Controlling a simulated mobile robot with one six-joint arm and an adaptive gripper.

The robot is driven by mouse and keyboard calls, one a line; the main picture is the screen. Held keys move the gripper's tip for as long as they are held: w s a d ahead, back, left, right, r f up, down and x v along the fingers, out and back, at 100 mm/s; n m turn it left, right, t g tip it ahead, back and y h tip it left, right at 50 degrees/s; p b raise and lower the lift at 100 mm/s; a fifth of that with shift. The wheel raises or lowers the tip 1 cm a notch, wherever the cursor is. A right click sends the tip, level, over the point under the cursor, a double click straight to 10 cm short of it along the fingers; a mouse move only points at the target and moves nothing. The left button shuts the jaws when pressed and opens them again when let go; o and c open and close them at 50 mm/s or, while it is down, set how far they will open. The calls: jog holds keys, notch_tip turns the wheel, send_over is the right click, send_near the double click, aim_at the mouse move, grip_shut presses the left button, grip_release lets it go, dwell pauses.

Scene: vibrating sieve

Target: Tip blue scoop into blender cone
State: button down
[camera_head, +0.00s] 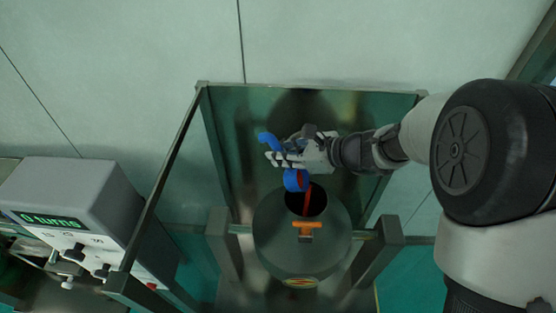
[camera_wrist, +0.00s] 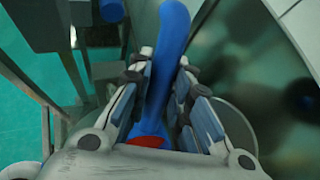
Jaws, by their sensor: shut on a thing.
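The blue scoop (camera_head: 295,181) is in my gripper (camera_head: 290,160), which is shut on its handle. In the head view the scoop is tilted over the dark round opening of the blender cone (camera_head: 273,228). A red stream or mass runs from the scoop's mouth down into the opening. In the wrist view the blue handle (camera_wrist: 172,40) stands between the two fingers of my gripper (camera_wrist: 166,75), with some red (camera_wrist: 148,141) showing low in the picture. The inside of the cone is dark and its contents are hidden.
An orange latch (camera_head: 308,226) sits at the opening's near rim. A metal frame with clear panels (camera_head: 170,175) surrounds the cone. A grey control box (camera_head: 75,205) at the left shows "0 turns". The frame's uprights stand close on either side.

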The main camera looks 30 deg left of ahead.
jog(key=shift+w+d+y+b, duration=0.15)
jog(key=shift+d+y+b, duration=0.25)
jog(key=shift+b, duration=0.3)
jog(key=d+y+b, duration=0.1)
jog(key=b, duration=0.1)
jog(key=d+y+b, duration=0.1)
jog(key=b, duration=0.1)
jog(key=d+y+b, duration=0.1)
jog(key=b, duration=0.1)
jog(key=shift+w+f+m+g, duration=0.15)
jog(key=shift+w+m+g, duration=0.15)
jog(key=shift+w+g, duration=0.1)
jog(key=shift+w+d+r+y+b, duration=0.15)
jog(key=shift+d+r+y+b, duration=0.1)
jog(key=shift+d+y+b, duration=0.6)
jog(key=shift+a, duration=0.1)
